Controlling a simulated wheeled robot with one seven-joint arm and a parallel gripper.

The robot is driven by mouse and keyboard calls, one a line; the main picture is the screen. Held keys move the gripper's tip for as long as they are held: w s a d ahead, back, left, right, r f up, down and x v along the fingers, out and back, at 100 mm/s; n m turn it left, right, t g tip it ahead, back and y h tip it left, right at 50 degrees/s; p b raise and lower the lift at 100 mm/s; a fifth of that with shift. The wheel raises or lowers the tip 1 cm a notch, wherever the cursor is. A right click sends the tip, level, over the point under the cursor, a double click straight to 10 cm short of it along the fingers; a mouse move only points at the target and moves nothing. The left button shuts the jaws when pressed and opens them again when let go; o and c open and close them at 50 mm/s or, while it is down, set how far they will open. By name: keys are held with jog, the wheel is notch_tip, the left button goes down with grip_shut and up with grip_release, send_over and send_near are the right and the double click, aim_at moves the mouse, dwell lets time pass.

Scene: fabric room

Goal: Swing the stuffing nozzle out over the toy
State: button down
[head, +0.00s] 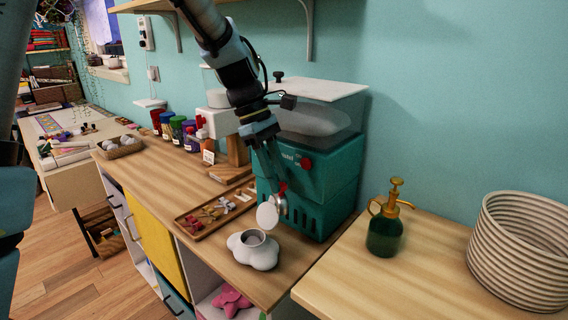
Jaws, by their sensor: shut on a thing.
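The teal stuffing machine (322,178) stands against the wall on the wooden counter, with a clear hopper of white filling on top. Its metal nozzle (281,205) is low on the front, with a small red part (283,187) at its upper end. My gripper (279,184) reaches down from above and is shut on the red part; the fingers partly hide it. A white cloud-shaped toy (254,256) with a round collar on top sits on the counter in front of the machine. A pale oval disc (267,216) shows beside the nozzle, above the toy.
A wooden tray (193,231) of small parts lies left of the toy. Colourful jars (177,129) and a basket (119,147) stand farther back. A green spray bottle (384,235) and a ribbed white basket (519,255) stand to the right. The counter's front edge is close to the toy.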

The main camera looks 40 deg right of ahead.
jog(key=m+p, duration=0.1)
jog(key=w+a+m+y+p, duration=0.1)
jog(key=shift+r+m, duration=0.25)
jog(key=shift+m, duration=0.15)
jog(key=shift+w+a+f+m+y+p, duration=0.1)
jog(key=shift+w+a+m+y+p, duration=0.2)
jog(key=shift+w+m+y+p, duration=0.75)
jog(key=shift+w+a+f+m+h+p, duration=0.1)
jog(key=shift+a+m+p, duration=0.35)
jog(key=shift+m, duration=1.25)
jog(key=shift+w+a+m+y+p, duration=0.2)
jog(key=shift+w+m+y+p, duration=0.35)
jog(key=shift+m+p, duration=0.6)
jog(key=c, duration=0.9)
grip_release()
jog(key=b+v, duration=0.3)
jog(key=v, duration=0.7)
jog(key=shift+r, duration=0.35)
